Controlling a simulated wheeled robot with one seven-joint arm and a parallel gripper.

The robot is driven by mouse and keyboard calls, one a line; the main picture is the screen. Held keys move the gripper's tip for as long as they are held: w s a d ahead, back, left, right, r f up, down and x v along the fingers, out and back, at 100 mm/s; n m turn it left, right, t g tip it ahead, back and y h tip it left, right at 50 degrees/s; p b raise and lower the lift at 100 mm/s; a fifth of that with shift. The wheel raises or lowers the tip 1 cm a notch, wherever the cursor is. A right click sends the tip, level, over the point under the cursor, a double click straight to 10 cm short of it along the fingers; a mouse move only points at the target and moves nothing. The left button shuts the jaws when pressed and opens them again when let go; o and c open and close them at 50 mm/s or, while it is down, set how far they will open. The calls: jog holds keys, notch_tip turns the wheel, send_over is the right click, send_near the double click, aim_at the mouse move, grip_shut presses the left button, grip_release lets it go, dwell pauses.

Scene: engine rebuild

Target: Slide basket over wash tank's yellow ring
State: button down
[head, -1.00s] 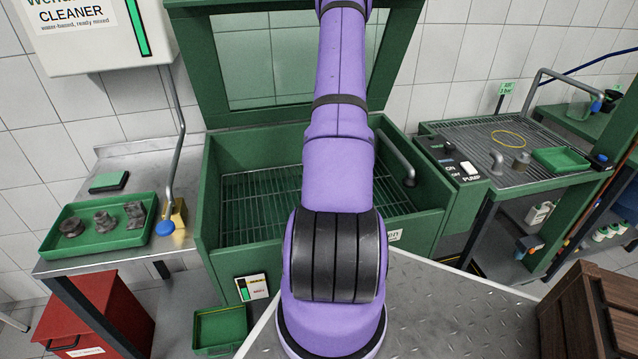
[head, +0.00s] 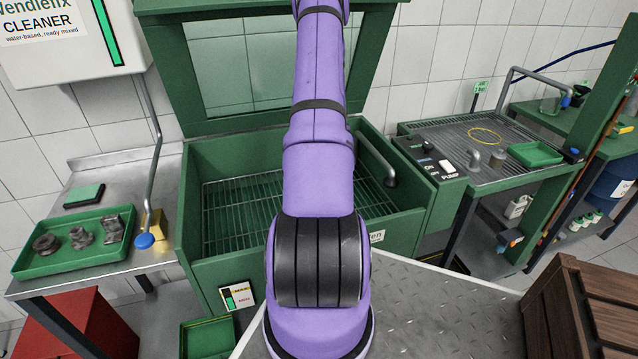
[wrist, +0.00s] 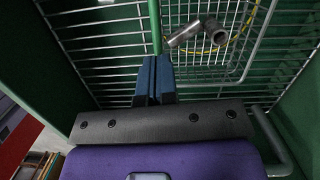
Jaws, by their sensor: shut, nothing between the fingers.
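The wash tank (head: 195,190) is the open green box with its lid raised. My purple arm reaches over it and hides its middle and whatever hangs there in the head view. In the wrist view my gripper (wrist: 153,62) has blue fingers, shut with nothing between them, above a wire grid. A thin green bar (wrist: 155,25) shows just beyond the fingertips. A rounded wire frame, which looks like the basket (wrist: 240,78), lies ahead and right of the fingers.
A green tray (head: 60,260) with grey parts stands on the left bench. At right, a drain table (head: 440,135) bears another yellow ring (head: 485,136), metal parts and a green tray (head: 536,154). A bent pipe (head: 388,175) stands at the tank's right side. A wooden crate (head: 585,310) is front right.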

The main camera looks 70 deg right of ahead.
jog(key=s+d, duration=0.6)
jog(key=shift+d, duration=0.25)
